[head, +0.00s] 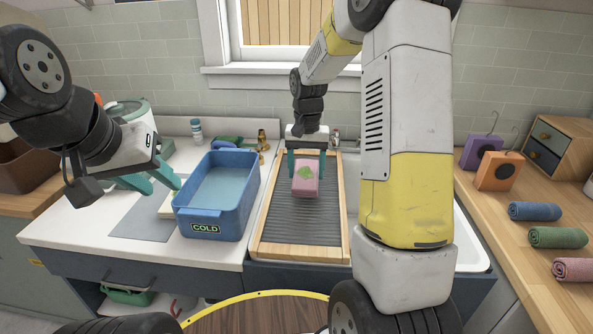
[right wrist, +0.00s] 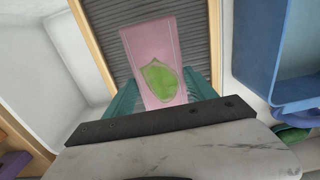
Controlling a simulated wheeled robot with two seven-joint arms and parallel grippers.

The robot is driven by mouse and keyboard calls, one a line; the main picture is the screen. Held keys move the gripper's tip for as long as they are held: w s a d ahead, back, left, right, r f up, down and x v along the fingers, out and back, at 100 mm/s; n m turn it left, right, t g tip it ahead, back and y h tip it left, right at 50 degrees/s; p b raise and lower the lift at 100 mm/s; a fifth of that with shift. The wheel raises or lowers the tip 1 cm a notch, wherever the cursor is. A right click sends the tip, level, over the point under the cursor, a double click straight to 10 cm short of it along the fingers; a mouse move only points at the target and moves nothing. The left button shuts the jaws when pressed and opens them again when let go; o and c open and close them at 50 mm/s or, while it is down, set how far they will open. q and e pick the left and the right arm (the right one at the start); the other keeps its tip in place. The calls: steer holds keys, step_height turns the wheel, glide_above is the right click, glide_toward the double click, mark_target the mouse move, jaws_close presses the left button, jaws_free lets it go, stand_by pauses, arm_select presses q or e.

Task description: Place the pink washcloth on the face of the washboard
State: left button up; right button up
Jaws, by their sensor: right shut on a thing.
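The pink washcloth (head: 305,179) is folded into a block with a green leaf-like patch on it. My right gripper (head: 306,168) is shut on it, with a teal finger on each side. The cloth is over the ribbed grey face of the wood-framed washboard (head: 320,222), which lies in the sink area. In the right wrist view the washcloth (right wrist: 152,45) is between the fingers with the washboard ribs (right wrist: 190,25) behind it. I cannot tell whether it touches the ribs. My left gripper (head: 155,184) has its teal fingers apart and is empty, left of the blue tub.
The blue tub (head: 190,222) labelled COLD stands left of the washboard. Rolled blue (head: 535,211), green (head: 558,238) and pink (head: 578,269) towels lie on the right wooden counter. Purple and orange tags and a small drawer box (head: 560,145) stand behind them.

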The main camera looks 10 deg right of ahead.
mark_target(306, 172)
steer(key=shift+f, duration=1.8)
steer(key=shift+f, duration=0.15)
steer(key=o, duration=1.6)
steer(key=shift+o, duration=0.2)
